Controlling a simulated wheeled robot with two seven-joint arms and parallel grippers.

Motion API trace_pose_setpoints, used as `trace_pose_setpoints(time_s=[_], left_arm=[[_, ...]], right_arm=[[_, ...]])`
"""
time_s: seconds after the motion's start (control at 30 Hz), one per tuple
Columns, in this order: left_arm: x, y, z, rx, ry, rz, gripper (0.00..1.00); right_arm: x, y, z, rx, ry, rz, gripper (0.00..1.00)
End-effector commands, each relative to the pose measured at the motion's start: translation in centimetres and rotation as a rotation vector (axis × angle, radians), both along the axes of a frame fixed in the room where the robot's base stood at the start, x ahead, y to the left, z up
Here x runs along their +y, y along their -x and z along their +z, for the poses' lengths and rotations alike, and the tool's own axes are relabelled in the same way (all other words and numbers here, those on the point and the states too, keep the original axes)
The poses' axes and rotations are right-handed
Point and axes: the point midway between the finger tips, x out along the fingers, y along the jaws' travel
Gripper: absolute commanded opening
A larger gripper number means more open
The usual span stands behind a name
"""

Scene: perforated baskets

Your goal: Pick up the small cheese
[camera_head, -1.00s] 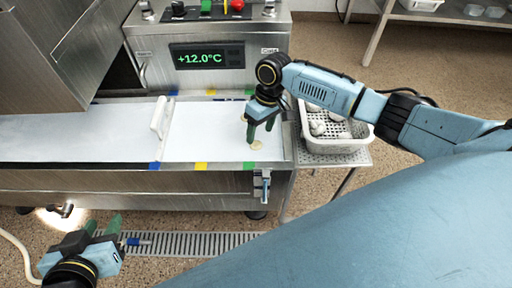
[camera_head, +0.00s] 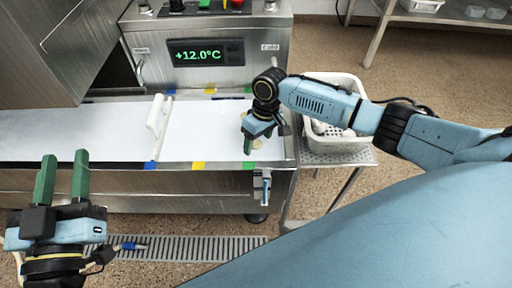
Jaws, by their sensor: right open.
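The small cheese (camera_head: 257,144) is a pale, roundish piece lying on the white work surface (camera_head: 205,132) near its right end. My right gripper (camera_head: 250,146) points down right at the cheese, with green fingertips that partly cover it. It is open, and I cannot tell whether the fingers touch the cheese. My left gripper (camera_head: 62,172) is at the lower left, in front of the counter, with its two green fingers apart and pointing up in the picture. It is empty.
A white perforated basket (camera_head: 340,147) with pale pieces stands on a metal stand right of the counter, partly behind my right arm. A white handled bar (camera_head: 157,117) crosses the surface. Blue, yellow and green tape marks the edges. A machine with a display (camera_head: 206,52) stands behind.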

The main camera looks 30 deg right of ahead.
Motion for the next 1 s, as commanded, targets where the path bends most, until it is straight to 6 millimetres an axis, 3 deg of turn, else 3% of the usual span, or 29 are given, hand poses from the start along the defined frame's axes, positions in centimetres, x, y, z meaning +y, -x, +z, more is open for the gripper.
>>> trace_pose_setpoints(time_s=[0.3,0.67,1.0], left_arm=[[-0.05,0.09,0.44,-0.024,0.007,-0.002,0.36],[-0.03,0.07,0.39,-0.022,0.007,-0.001,0.36],[-0.03,0.03,0.29,-0.012,0.003,-0.001,0.36]], right_arm=[[0.04,0.01,-0.14,0.0,0.0,0.0,0.63],[0.03,0.01,-0.13,0.0,0.0,0.0,0.16],[0.02,0.0,0.06,0.0,0.0,0.0,0.15]])
